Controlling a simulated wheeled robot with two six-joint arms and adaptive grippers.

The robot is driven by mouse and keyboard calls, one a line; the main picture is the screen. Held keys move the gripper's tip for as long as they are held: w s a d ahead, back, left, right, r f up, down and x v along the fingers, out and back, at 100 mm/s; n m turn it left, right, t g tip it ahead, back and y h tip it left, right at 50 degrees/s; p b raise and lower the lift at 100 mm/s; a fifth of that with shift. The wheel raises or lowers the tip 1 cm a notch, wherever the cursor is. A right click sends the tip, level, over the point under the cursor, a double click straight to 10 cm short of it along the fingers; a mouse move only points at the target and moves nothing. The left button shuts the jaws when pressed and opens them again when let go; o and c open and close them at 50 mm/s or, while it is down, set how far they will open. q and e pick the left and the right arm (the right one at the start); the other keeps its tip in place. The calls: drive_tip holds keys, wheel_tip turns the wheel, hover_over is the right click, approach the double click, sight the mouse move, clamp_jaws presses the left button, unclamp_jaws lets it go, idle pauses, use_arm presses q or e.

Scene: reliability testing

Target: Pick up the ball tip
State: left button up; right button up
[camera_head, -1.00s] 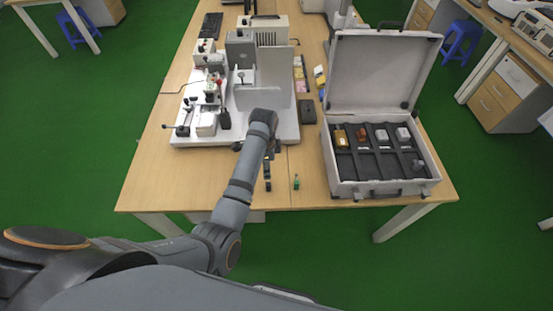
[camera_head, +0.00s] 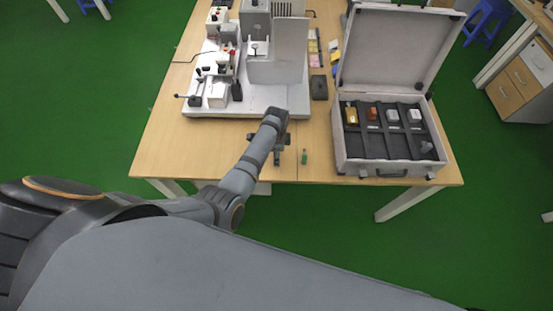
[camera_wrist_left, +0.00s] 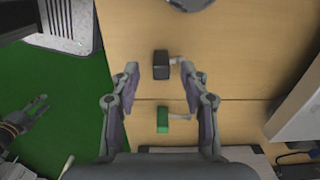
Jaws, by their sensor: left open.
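A small green block with a pale metal tip (camera_wrist_left: 163,120) lies on the table; in the head view it is a small green piece (camera_head: 304,156) just right of my left gripper. A black block with a grey tip (camera_wrist_left: 161,65) lies beside it. I cannot tell which of these is the ball tip. My left gripper (camera_wrist_left: 161,74) is open, its fingers pointing down over the table. The black block shows between its fingers and the green one lower between them; neither is held. In the head view the gripper (camera_head: 279,146) partly hides this spot. My right gripper (camera_wrist_left: 40,103) appears open over the floor.
An open silver case (camera_head: 350,173) with several small parts in dark slots stands right of the gripper. A white base plate (camera_head: 205,108) with instruments stands behind and left. The table's front edge is close. Bare wood lies at the front left.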

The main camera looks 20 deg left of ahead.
use_arm(q)
drive_tip(key=shift+f, duration=0.3)
clamp_jaws()
